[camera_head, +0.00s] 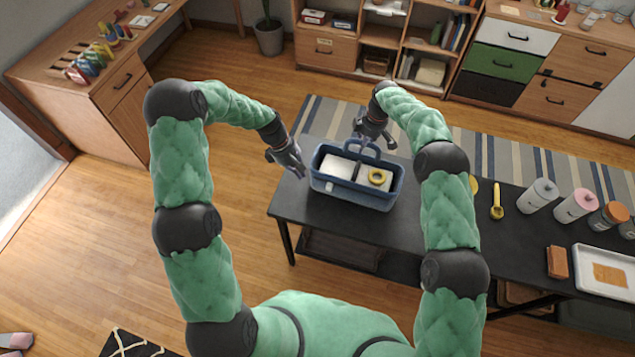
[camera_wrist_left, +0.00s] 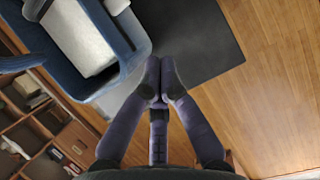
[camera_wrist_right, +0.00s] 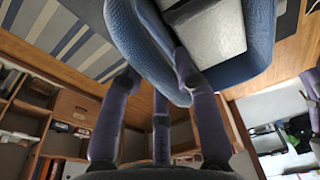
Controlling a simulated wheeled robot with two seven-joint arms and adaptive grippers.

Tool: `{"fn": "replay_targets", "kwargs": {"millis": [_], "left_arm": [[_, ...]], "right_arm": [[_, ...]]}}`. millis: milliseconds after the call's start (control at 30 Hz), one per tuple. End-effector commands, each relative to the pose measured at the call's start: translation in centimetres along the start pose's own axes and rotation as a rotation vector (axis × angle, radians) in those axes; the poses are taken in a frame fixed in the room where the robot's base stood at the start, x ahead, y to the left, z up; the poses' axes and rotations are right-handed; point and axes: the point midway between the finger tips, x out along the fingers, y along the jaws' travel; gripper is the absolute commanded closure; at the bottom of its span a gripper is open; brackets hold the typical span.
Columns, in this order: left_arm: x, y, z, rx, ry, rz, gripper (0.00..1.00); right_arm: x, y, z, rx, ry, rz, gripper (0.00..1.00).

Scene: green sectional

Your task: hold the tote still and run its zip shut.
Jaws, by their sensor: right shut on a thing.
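The blue tote (camera_head: 352,193) stands upright on the black table, its top open. My left gripper (camera_head: 292,165) is just left of the tote. In the left wrist view (camera_wrist_left: 160,70) its fingertips are together with nothing seen between them, beside the tote's corner (camera_wrist_left: 125,65). I cannot make out a zip or its pull.
The black table (camera_head: 290,205) has bare room left of and in front of the tote. To the right are a yellow scoop (camera_head: 497,200), several bottles (camera_head: 541,193), a brown block (camera_head: 557,262) and a white tray (camera_head: 590,287). Shelves (camera_head: 400,45) stand at the back.

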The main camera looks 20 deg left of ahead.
Motion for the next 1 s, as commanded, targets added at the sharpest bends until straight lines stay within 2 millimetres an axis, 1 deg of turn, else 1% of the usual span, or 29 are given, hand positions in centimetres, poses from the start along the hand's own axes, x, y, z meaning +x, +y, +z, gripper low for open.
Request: {"fn": "replay_targets", "kwargs": {"millis": [33, 133, 233, 333, 467, 867, 1000], "left_arm": [[-1.2, 0.7, -0.4, -0.04, -0.001, 0.002, 1.0], [-2.6, 1.3, -0.8, -0.1, -0.005, -0.003, 1.0], [-3.1, 1.5, -0.9, -0.129, -0.008, -0.007, 1.0], [-2.6, 1.5, -0.9, -0.137, -0.009, -0.01, 1.0], [-0.8, 1.5, -0.9, -0.136, -0.01, -0.012, 1.0], [6.6, 1.4, -0.8, -0.134, -0.009, -0.011, 1.0], [7.3, 1.7, 1.1, -0.131, -0.009, -0.008, 1.0]], "right_arm": [[-0.2, 0.1, -0.1, 0.001, 0.001, 0.003, 1.0], [-0.2, 0.1, 0.0, 0.001, 0.001, 0.003, 1.0], [-0.2, 0.1, 0.0, 0.001, 0.001, 0.003, 1.0], [-0.2, 0.1, 0.0, 0.001, 0.001, 0.003, 1.0], [-0.2, 0.1, 0.0, 0.001, 0.001, 0.003, 1.0], [-0.2, 0.1, 0.0, 0.001, 0.001, 0.003, 1.0], [-0.2, 0.1, -0.1, 0.001, 0.002, 0.003, 1.0]]}}
